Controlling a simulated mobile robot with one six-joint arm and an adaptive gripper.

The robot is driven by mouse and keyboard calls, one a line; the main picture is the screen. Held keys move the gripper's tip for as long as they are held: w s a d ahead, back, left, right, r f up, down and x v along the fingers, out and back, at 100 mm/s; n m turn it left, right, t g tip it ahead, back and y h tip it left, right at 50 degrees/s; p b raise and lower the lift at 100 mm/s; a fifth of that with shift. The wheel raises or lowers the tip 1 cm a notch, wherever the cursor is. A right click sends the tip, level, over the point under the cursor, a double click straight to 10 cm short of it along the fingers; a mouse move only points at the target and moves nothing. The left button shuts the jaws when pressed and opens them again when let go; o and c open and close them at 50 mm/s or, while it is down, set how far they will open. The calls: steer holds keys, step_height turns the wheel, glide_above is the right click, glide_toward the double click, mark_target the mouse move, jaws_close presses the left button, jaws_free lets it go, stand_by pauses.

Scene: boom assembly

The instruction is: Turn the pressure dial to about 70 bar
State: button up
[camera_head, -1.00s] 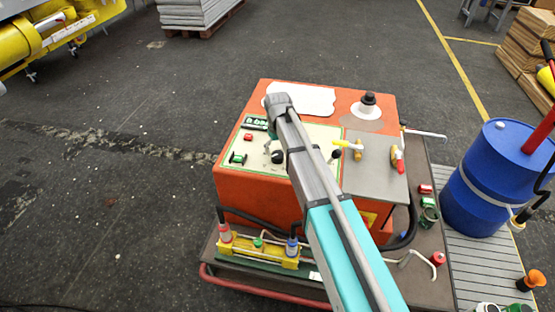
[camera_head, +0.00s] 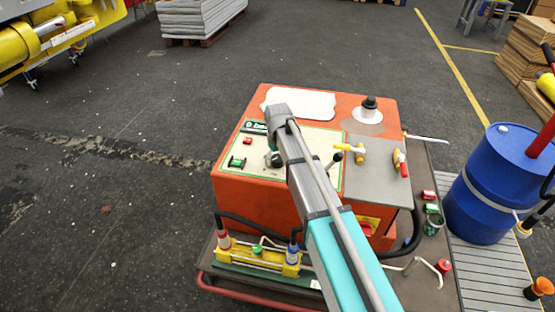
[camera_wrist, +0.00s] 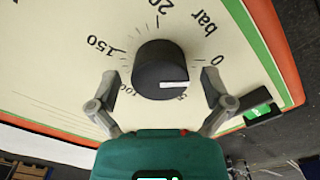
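The pressure dial is a round black knob (camera_wrist: 158,62) with a white pointer line, on a cream panel printed with "bar" and a scale, in the wrist view. The pointer line faces right in the picture, roughly between the 0 and the 50 label; the exact reading is unclear. The 50 and 100 labels are partly hidden. My gripper (camera_wrist: 161,76) is open, with one grey finger on each side of the knob and a visible gap on both sides. In the head view, my gripper (camera_head: 273,159) is low over the orange unit's panel, mostly hidden by my arm.
The orange unit (camera_head: 240,190) stands on a cart with a yellow pump block (camera_head: 262,256) in front. A green switch (camera_head: 237,162) and a yellow-handled valve (camera_head: 349,149) flank the dial area. A blue drum (camera_head: 482,195) stands right. The floor left is open.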

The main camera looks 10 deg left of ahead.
steer(key=c, duration=1.1)
steer(key=shift+o, duration=0.2)
steer(key=shift+m, duration=0.6)
steer(key=m, duration=0.3)
steer(key=shift+m, duration=0.3)
steer(key=m, duration=1)
steer(key=shift+m, duration=2)
